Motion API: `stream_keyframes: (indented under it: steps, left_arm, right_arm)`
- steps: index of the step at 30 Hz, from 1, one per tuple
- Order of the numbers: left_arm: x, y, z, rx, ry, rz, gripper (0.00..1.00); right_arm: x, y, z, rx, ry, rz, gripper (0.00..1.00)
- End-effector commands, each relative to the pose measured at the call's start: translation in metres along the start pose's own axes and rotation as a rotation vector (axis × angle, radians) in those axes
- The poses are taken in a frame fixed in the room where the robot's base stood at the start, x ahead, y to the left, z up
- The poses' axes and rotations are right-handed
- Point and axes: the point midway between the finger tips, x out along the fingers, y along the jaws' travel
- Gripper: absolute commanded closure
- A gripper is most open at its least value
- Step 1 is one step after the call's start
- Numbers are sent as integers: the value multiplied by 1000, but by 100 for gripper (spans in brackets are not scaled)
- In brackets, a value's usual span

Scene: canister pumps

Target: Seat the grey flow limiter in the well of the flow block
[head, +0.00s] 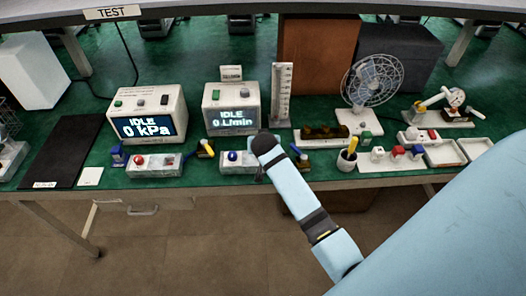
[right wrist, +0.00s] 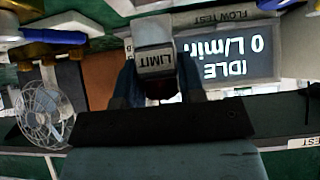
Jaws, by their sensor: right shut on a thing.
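My right gripper (right wrist: 159,80) is shut on the grey flow limiter (right wrist: 156,60), a grey block marked LIMIT between its dark fingers in the right wrist view. In the head view my right arm reaches in from the right, and its wrist hides the limiter and most of the fingers. What I take as the flow block (head: 232,168) is a pale block with a blue knob, in front of the L/min meter (head: 231,108). My wrist is over its right end. Its well is hidden, so I cannot tell whether the limiter touches it. My left gripper is not in view.
A similar block with a red knob (head: 154,165) sits left, before the kPa meter (head: 147,115). Right of my wrist stand a blue-and-yellow valve (head: 299,156), a dark rack (head: 325,133), a cup (head: 347,161) and a fan (head: 371,84). A black mat (head: 66,140) lies left.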

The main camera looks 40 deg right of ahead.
Motion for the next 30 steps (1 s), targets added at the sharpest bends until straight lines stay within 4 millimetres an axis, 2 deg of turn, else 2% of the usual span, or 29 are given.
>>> stream_keyframes:
  steps: [10,21,22,25,30]
  left_arm:
    - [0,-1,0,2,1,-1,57]
    - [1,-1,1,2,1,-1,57]
    - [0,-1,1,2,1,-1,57]
    - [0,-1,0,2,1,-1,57]
    - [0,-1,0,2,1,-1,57]
  right_arm:
    - [29,0,29,-1,-1,1,90]
    - [32,0,33,0,0,0,90]
    - [33,0,33,0,0,0,62]
    - [32,0,33,0,0,0,39]
    - [32,0,32,0,0,0,39]
